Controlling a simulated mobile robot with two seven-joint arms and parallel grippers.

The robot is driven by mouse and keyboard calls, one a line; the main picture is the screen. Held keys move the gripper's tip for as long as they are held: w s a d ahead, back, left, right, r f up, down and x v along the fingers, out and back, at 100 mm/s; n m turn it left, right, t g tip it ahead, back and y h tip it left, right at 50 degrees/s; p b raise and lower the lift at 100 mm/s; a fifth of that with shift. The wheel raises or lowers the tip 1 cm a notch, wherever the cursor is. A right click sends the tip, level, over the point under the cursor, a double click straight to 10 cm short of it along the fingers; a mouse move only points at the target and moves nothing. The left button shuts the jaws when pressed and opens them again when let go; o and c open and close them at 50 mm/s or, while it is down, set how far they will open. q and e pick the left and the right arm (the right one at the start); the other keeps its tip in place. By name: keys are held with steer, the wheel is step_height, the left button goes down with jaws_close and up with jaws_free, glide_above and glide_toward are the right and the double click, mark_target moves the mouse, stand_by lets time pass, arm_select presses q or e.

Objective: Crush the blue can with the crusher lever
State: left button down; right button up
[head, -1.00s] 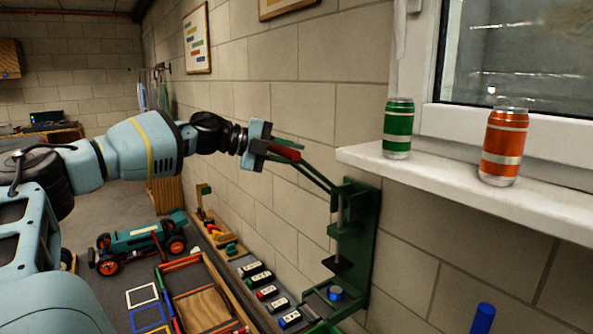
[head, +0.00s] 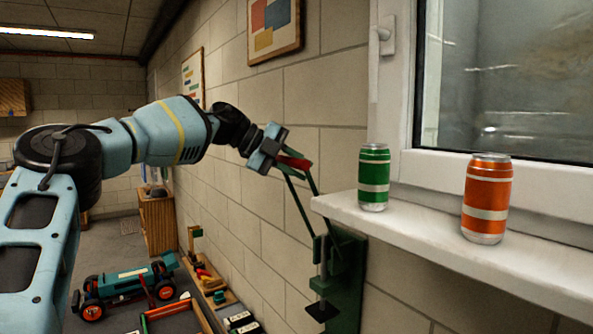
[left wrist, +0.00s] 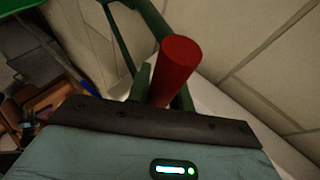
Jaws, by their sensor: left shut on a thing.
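The green crusher (head: 348,275) is mounted on the block wall below the window sill. Its lever arms slope steeply up to the left, ending in a red handle (head: 294,162). My left gripper (head: 274,152) is shut on this handle. In the left wrist view the red handle (left wrist: 174,68) stands up beyond the dark gripper edge (left wrist: 152,115), with green bars beside it. The crusher's dark press plate (head: 322,311) shows near the bottom edge. The crusher's base is out of frame, and the blue can is not in view. My right gripper is not in view.
A green can (head: 373,178) and an orange can (head: 487,199) stand on the white sill (head: 430,235), right of the lever. A teal toy car (head: 125,283) and trays are low at left. Framed pictures hang on the wall.

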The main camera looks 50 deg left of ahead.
arm_select(q)
steer(key=shift+r, duration=0.1)
steer(key=c, duration=1.3)
jaws_free()
steer(key=shift+o, duration=0.2)
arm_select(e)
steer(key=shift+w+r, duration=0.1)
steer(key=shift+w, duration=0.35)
arm_select(q)
steer(key=v, duration=0.7)
steer(key=shift+s+a+r, duration=0.15)
steer(key=shift+s+a, duration=0.05)
steer(key=shift+s, duration=0.1)
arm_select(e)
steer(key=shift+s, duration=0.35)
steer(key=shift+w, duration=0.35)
